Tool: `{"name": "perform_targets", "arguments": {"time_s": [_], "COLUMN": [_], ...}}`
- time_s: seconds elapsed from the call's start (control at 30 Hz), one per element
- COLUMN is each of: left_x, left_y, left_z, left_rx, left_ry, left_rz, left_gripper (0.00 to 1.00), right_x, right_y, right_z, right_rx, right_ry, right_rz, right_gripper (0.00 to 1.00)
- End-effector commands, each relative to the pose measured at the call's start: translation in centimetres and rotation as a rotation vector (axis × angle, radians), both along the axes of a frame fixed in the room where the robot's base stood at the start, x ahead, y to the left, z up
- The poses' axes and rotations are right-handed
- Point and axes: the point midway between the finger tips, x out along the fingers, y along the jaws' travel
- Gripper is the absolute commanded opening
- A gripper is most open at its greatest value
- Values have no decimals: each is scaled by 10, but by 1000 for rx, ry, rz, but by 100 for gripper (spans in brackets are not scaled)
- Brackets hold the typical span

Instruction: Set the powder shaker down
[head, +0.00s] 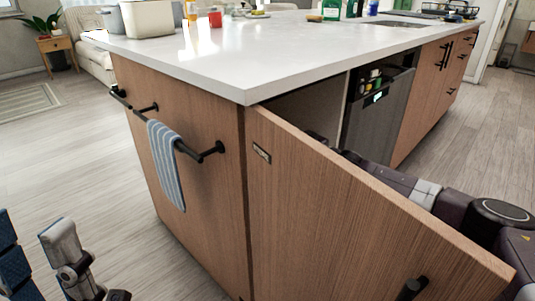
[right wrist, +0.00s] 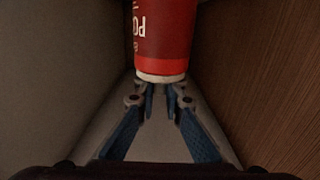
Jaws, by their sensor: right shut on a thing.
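The powder shaker (right wrist: 165,40) is a red cylinder with white lettering and a pale rim at its lower visible end. Its top is cut off by the frame in the right wrist view. My right gripper (right wrist: 160,92) is shut on the shaker, with its fingertips close together at the pale rim. In the head view the right gripper and shaker are hidden behind the open cabinet door (head: 340,215). My left gripper (head: 45,245) is partly in view at the lower left, away from the island; its opening is unclear.
A pale wall stands left of the shaker and a wood panel (right wrist: 265,75) right of it, leaving a narrow space. The white countertop (head: 240,60) lies above the cabinet. A striped towel (head: 167,165) hangs on the island's side. A dark appliance (head: 378,115) stands beside the opening.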

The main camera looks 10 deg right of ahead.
Motion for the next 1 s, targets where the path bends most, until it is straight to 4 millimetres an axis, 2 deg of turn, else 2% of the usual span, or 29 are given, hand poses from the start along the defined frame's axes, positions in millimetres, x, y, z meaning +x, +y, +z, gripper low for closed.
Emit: {"name": "perform_targets", "arguments": {"time_s": [0.17, 0.3, 0.4, 0.8, 0.83, 0.97, 1.0], "left_x": [0, 0, 1, 2, 2, 2, 2], "left_y": [0, 0, -1, -1, -1, -1, -1], "left_z": [-8, -20, -19, -15, -15, -15, -15], "left_rx": [0, 1, 2, 4, 4, 4, 4], "left_ry": [1, 1, -20, -24, -24, -24, -24], "left_rz": [0, 1, 2, 2, 2, 2, 1], "left_gripper": [44, 44, 44, 44, 44, 44, 44], "right_x": [0, 0, 0, 0, 0, 0, 0], "right_y": [0, 0, -1, 0, 0, 0, 0], "right_z": [-13, -37, -53, -57, -57, -57, -57], "right_rx": [1, 1, 1, 1, 1, 1, 1], "right_ry": [-2, 0, 0, -2, -1, -1, -1], "right_rz": [-1, 0, -1, 0, -1, -1, -1], "right_gripper": [0, 0, 0, 0, 12, 26, 26]}}
